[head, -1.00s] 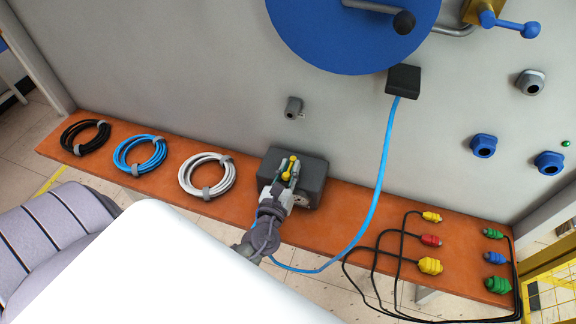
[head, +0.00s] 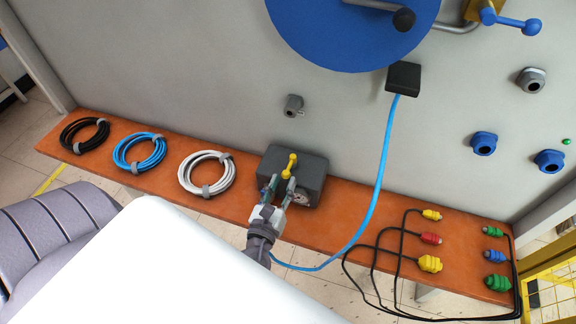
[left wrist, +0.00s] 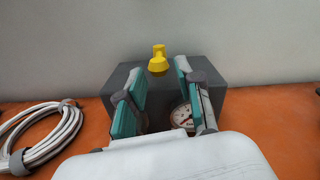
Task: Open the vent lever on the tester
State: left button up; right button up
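The tester is a dark grey box (head: 309,178) on the orange bench, against the grey panel. Its yellow vent lever (head: 290,165) stands on top, and it also shows in the left wrist view (left wrist: 158,62). A round white gauge (left wrist: 182,116) is on the box's front, partly covered by the right finger. My left gripper (head: 281,184) is in front of the box, just below the lever in the head view. Its two teal-padded fingers (left wrist: 158,80) are apart with nothing between them; the lever appears beyond the gap. My right gripper is not in view.
Coiled white (head: 207,175), blue (head: 140,154) and black (head: 85,136) cables lie left of the tester. A blue cable (head: 377,185) hangs from a black box (head: 403,79) to the right. Coloured connectors (head: 430,264) lie at the bench's right end.

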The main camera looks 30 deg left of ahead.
pick_arm(q)
jog(key=v, duration=0.5)
jog(key=shift+s+d, duration=0.1)
jog(key=shift+s, duration=0.3)
